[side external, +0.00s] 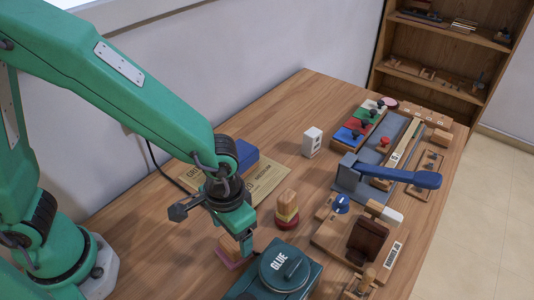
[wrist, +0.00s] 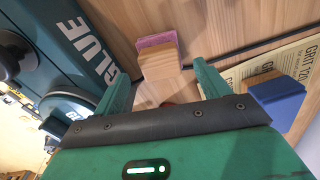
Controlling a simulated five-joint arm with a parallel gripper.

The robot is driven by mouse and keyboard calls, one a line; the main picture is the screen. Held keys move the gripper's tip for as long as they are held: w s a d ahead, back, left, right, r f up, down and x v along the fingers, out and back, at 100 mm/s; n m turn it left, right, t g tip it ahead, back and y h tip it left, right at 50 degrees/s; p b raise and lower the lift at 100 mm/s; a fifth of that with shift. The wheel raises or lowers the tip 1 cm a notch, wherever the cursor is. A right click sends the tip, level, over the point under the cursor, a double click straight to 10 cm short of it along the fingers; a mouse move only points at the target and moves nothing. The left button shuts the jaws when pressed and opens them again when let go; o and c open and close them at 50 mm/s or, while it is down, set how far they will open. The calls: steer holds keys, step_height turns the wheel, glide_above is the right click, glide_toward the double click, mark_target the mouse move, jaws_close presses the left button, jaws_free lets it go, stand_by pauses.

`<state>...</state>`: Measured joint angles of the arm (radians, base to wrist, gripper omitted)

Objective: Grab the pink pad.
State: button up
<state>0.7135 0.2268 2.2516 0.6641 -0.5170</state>
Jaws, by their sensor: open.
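The pink pad (side external: 232,263) lies on the table with a wooden block on it, partly hidden by my gripper (side external: 238,238) in the side view. In the wrist view the pink pad (wrist: 156,41) is a thin strip at the top, attached to the pale wooden block (wrist: 160,66). My gripper (wrist: 162,84) is open, with the block and pad beyond the fingertips, roughly centred between them. Nothing is held. Whether a finger touches the block cannot be told.
A teal glue box (side external: 285,275) stands close by. A clamp with a blue handle (side external: 400,175) stands farther right.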

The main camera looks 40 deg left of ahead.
mark_target(232, 241)
steer(key=shift+f, duration=2)
steer(key=c, duration=1.1)
